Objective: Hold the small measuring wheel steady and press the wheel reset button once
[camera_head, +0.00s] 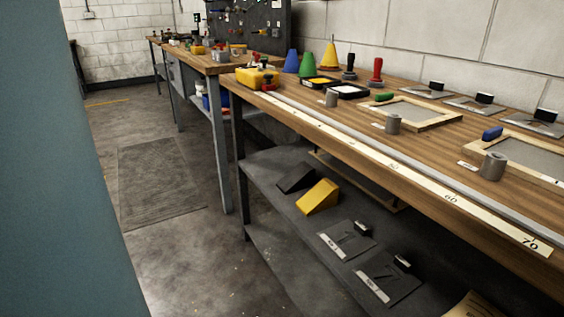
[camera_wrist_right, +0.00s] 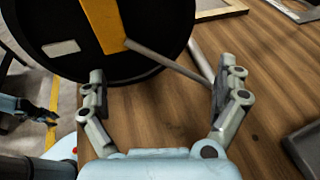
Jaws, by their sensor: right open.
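A large black disc with a yellow band (camera_wrist_right: 105,25) and a pale label fills the upper left of the right wrist view; it looks like the measuring wheel. A thin grey rod (camera_wrist_right: 165,60) runs from the band down to the right. My right gripper (camera_wrist_right: 162,72) is open, its fingers spread over the wooden bench top, with the rod crossing between them. No reset button can be made out. What looks like my left gripper (camera_wrist_right: 42,115) is at the left of that view, dark and small, apart from the disc. Neither gripper shows in the head view.
In the head view a long wooden workbench (camera_head: 440,160) carries a ruler strip (camera_head: 400,168), wooden frames, grey cylinders, coloured cones and stamps. The shelf below (camera_head: 290,215) holds a yellow wedge (camera_head: 318,197) and dark plates.

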